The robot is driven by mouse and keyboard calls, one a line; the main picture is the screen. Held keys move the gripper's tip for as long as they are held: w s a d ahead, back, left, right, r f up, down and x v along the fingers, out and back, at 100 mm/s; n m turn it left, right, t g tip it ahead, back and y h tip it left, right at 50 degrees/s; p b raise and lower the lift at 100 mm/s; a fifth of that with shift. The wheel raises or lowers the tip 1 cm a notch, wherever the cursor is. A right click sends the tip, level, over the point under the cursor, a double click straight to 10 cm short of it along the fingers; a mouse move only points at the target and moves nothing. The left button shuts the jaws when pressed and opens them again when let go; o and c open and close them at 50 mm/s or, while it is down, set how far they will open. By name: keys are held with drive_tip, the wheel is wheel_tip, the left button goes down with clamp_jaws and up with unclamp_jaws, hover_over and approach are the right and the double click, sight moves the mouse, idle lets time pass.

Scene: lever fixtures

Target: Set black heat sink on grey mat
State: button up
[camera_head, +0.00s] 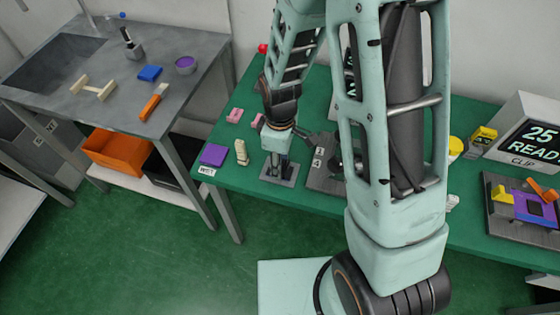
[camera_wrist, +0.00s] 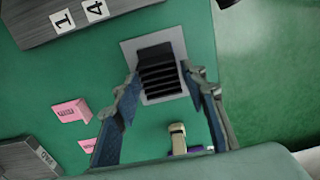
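The black heat sink (camera_wrist: 160,72), a finned block, shows in the wrist view over the grey mat (camera_wrist: 130,47). The mat's grey edge shows around it. I cannot tell whether the heat sink rests on the mat or hangs just above it. My gripper (camera_wrist: 160,74) has one finger on each side of the heat sink, with the tips close to its sides. Whether the fingers touch it is unclear. In the head view my gripper (camera_head: 279,160) points down over the grey mat (camera_head: 270,179), and its fingers partly hide what is there.
Pink pieces (camera_head: 235,115), a cream piece (camera_head: 241,152) and a purple block (camera_head: 213,154) lie left of the mat. A dark numbered fixture (camera_head: 322,180) stands close on its right. A grey side table (camera_head: 120,100) is further left.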

drive_tip(key=shift+o, duration=0.7)
drive_tip(key=shift+r, duration=0.5)
wheel_tip(320, 180, up, 11)
drive_tip(key=shift+r+p, duration=0.2)
drive_tip(key=shift+p, duration=0.2)
